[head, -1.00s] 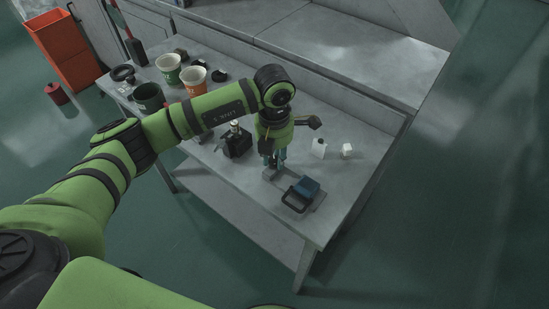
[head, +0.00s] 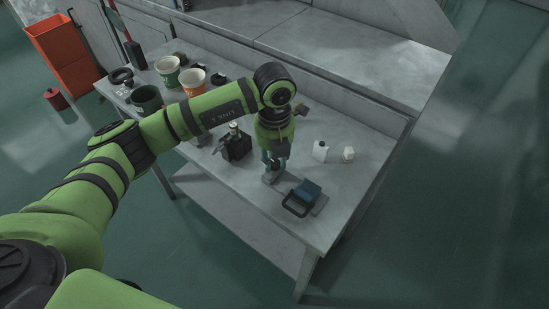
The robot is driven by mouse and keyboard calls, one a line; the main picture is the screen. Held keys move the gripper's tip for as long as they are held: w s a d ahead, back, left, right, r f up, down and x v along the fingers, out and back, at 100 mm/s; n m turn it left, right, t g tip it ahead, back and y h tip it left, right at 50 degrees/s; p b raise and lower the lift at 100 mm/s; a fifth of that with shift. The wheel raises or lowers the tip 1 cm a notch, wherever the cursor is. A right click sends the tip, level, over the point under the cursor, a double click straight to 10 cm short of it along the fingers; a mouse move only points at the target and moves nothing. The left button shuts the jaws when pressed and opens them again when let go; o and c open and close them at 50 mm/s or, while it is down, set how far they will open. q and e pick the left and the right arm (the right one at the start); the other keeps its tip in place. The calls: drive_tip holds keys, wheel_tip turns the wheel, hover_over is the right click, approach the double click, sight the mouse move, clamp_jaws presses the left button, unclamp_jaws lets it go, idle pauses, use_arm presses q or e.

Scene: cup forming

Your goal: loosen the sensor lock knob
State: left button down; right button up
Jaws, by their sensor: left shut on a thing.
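My left gripper (head: 272,161) points straight down at the front part of the table, over a small grey mount (head: 270,179). Its fingers are shut on the sensor lock knob at the top of this mount; the fingers and wrist hide the knob itself. Just to the right of the mount is a dark blue block-shaped device (head: 308,190) with a black loop-shaped frame (head: 293,208) in front of it, on a grey plate. My right gripper is not in view.
A black device with a brass-coloured top (head: 237,145) stands close left of the gripper. A white bottle (head: 320,152) and a small white block (head: 348,154) stand to the right. A green cup (head: 168,69), an orange cup (head: 193,80) and a dark pot (head: 147,98) stand farther left.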

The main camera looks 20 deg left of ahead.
sight(274, 163)
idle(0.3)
use_arm(q)
drive_tip(key=c, duration=1)
unclamp_jaws()
drive_tip(key=shift+r, duration=0.55)
wheel_tip(274, 163, up, 11)
drive_tip(key=shift+s+f, duration=0.1)
